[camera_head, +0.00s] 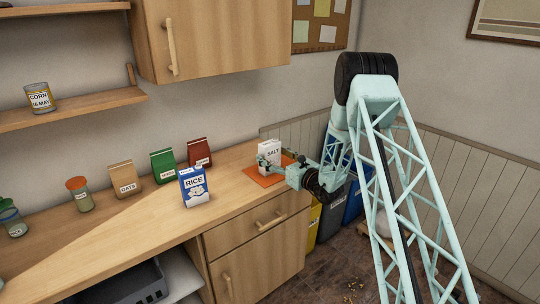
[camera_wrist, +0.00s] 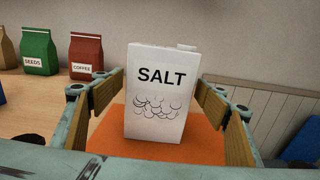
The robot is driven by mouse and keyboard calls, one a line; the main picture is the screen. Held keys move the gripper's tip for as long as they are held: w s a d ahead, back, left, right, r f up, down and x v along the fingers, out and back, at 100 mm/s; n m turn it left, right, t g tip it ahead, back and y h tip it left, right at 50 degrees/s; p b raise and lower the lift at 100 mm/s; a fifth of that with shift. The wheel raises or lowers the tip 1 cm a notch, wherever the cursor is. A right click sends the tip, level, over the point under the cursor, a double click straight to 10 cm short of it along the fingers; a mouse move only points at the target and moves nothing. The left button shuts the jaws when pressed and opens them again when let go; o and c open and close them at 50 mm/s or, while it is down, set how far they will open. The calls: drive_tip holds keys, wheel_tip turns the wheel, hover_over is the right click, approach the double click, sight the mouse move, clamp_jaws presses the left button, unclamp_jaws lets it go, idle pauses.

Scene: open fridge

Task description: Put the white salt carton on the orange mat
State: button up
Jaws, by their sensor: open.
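The white salt carton (camera_head: 271,151) stands upright on the orange mat (camera_head: 262,180) at the right end of the wooden counter. In the wrist view the carton (camera_wrist: 160,95) fills the middle, its SALT label facing me, with the orange mat (camera_wrist: 205,148) around its base. My gripper (camera_wrist: 158,105) is open, with one wood-faced finger on each side of the carton and a visible gap on both sides. In the head view my gripper (camera_head: 270,162) reaches in at the carton from the right and hides part of its lower portion.
A blue rice box (camera_head: 194,188), red coffee bag (camera_head: 200,153), green seeds bag (camera_head: 162,167) and oats bag (camera_head: 126,179) stand left of the mat. A wall cabinet (camera_head: 215,40) hangs above. Bins (camera_head: 330,215) stand beyond the counter's right end.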

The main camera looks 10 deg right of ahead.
drive_tip(key=p+v, duration=0.1)
drive_tip(key=v, duration=0.9)
drive_tip(key=shift+s+d+r, duration=0.1)
drive_tip(key=shift+s, duration=0.2)
idle(0.4)
